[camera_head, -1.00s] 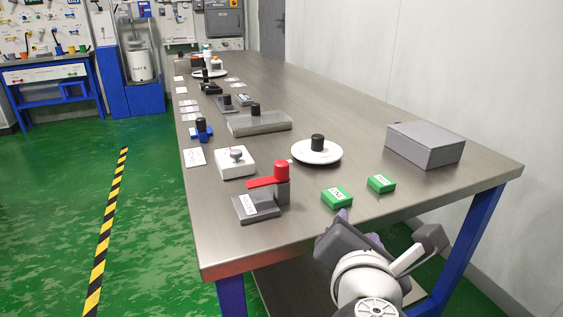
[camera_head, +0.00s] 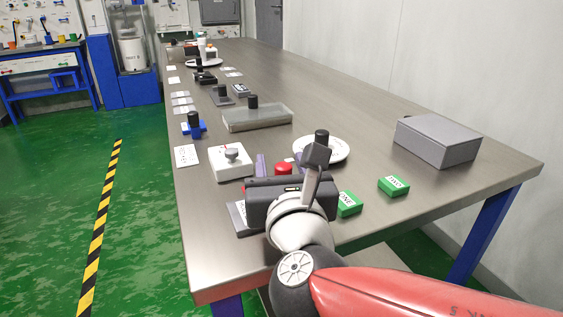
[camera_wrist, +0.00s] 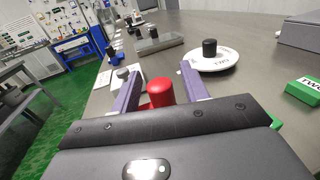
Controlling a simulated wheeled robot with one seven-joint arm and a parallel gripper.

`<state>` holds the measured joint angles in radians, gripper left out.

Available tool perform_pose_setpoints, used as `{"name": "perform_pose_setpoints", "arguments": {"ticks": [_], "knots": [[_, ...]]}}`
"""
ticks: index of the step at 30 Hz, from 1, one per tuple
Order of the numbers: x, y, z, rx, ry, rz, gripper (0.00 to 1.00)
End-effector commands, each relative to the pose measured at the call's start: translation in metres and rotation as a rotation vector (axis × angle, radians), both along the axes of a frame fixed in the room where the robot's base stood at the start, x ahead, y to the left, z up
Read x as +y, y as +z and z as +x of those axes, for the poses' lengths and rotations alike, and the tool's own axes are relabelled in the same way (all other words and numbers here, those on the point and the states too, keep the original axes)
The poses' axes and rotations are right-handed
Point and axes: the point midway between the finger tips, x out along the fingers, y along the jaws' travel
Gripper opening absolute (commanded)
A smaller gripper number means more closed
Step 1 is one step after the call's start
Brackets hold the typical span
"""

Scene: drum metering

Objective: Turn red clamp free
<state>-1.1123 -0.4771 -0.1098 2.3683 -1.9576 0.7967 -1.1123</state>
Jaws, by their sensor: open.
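The red clamp's knob (camera_head: 283,169) stands near the front of the bench, mostly hidden behind my gripper in the head view. In the wrist view the red knob (camera_wrist: 160,93) shows between the two purple fingers, with a bit of red lever (camera_wrist: 147,106) beside it. A corner of its grey base (camera_head: 238,217) shows at the left of my gripper. My gripper (camera_wrist: 158,82) is open, one finger on each side of the knob, with gaps on both sides. Whether it is low enough to be level with the knob I cannot tell.
A white box with a grey knob (camera_head: 231,163) stands close behind on the left. A white disc with a black knob (camera_head: 335,151) is behind on the right. Green blocks (camera_head: 394,186) and a grey box (camera_head: 438,141) lie to the right. The right rear of the bench is clear.

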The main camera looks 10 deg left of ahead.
Motion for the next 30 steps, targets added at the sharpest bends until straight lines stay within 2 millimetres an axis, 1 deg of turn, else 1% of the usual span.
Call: {"name": "perform_pose_setpoints", "arguments": {"ticks": [1, 4, 11, 14, 21, 22, 30], "knots": [[0.0015, -0.0005, 0.0043, 0.002, 0.0, -0.001, 0.45], [0.0025, 0.0, 0.0085, 0.0, 0.0, 0.0, 0.45], [0.0024, -0.0001, 0.0095, 0.0, -0.001, 0.001, 0.45], [0.0024, -0.0001, 0.0094, 0.0, -0.001, 0.001, 0.34], [0.0024, -0.0001, 0.0093, 0.0, -0.001, 0.001, 0.03], [0.0024, -0.0001, 0.0093, 0.0, -0.001, 0.001, 0.0], [0.0025, -0.0029, 0.0092, 0.001, 0.029, 0.002, 0.0]]}}
